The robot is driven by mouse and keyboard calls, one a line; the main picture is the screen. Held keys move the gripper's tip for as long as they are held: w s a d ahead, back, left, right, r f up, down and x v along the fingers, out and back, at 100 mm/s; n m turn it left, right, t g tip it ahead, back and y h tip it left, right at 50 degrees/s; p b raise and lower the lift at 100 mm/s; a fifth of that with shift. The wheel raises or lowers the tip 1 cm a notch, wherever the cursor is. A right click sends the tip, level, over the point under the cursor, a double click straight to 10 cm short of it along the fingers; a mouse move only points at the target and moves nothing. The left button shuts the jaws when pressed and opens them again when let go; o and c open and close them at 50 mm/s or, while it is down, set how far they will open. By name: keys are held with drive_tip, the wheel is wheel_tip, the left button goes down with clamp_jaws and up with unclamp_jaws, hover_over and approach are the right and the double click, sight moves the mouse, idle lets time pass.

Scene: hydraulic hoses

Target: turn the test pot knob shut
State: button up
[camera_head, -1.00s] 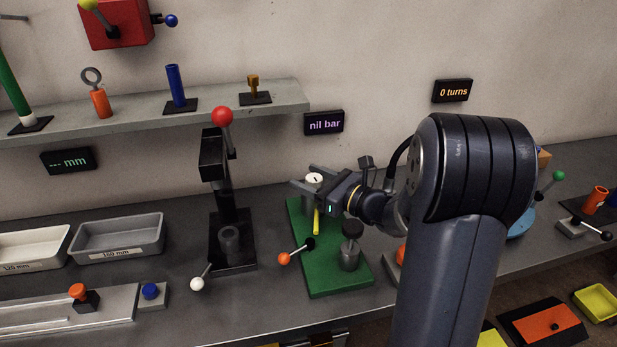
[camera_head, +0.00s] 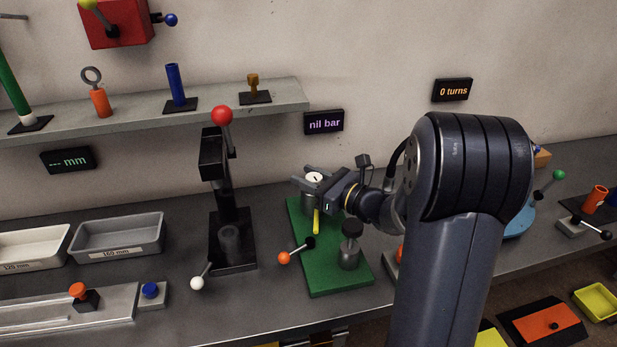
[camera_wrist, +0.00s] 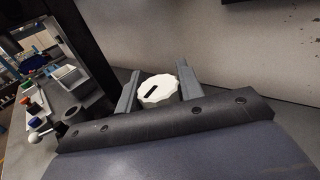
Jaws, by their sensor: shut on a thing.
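The test pot (camera_head: 312,203) stands at the back left of a green base plate (camera_head: 325,278). Its white knob (camera_head: 315,178) on top has a fluted rim and a black bar mark. In the wrist view the knob (camera_wrist: 160,91) sits between the two grey fingers, with the mark running aslant. My gripper (camera_head: 302,175) reaches in from the right and is shut on the knob, one finger on each side. The nearer finger and the gripper body hide part of the pot's side. A display (camera_head: 324,122) on the wall above reads "nil bar".
On the green plate are a yellow lever (camera_head: 316,221), an orange-tipped lever (camera_head: 284,258) and a black-topped post (camera_head: 350,247). A black press (camera_head: 228,195) with a red ball handle stands close left. The wall is behind.

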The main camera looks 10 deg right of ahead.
sight(309, 174)
drive_tip(key=shift+m+t+h+b, duration=0.4)
drive_tip(key=shift+h+b, duration=0.1)
drive_tip(key=shift+b, duration=0.05)
drive_tip(key=shift+d+m+h, duration=0.1)
drive_tip(key=shift+m+h, duration=0.2)
drive_tip(key=shift+h, duration=0.1)
drive_tip(key=o, duration=1)
wheel_tip(309, 174, up, 10)
drive_tip(key=shift+r+p, duration=0.1)
drive_tip(key=shift+p, duration=0.6)
